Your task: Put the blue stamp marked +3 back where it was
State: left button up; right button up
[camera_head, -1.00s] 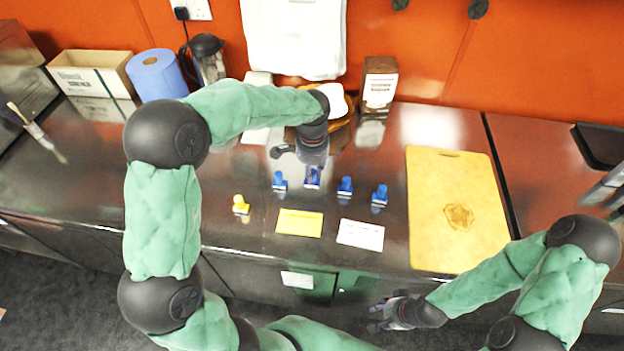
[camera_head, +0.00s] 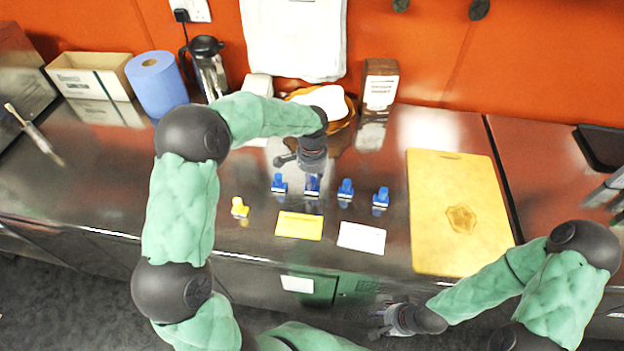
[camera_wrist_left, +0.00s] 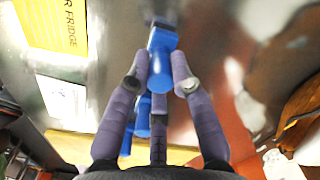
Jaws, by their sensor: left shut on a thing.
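My left gripper (camera_head: 311,174) is shut on a blue stamp (camera_head: 312,187), second from the left in a row of blue stamps on the dark counter. In the left wrist view the held blue stamp (camera_wrist_left: 162,42) sits between the fingertips; any marking on it cannot be read. The other blue stamps are one at the left (camera_head: 279,184) and two at the right, (camera_head: 345,188) and (camera_head: 381,197). Whether the held stamp touches the counter is hard to tell. My right gripper (camera_head: 378,320) is empty and looks open, low in front of the counter.
A yellow stamp (camera_head: 239,208) stands left of the row. A yellow card (camera_head: 299,225) and a white card (camera_head: 361,238) lie in front. A yellow cutting board (camera_head: 455,210) lies at right. A bread basket (camera_head: 335,112) and brown box (camera_head: 380,84) stand behind.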

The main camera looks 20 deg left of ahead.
pick_arm(q)
jog(key=shift+f, duration=0.15)
jog(key=o, duration=0.9)
notch_tip(320, 180, up, 12)
jog(key=p, duration=0.2)
jog(key=shift+r+p, duration=0.2)
jog(key=shift+p, duration=0.2)
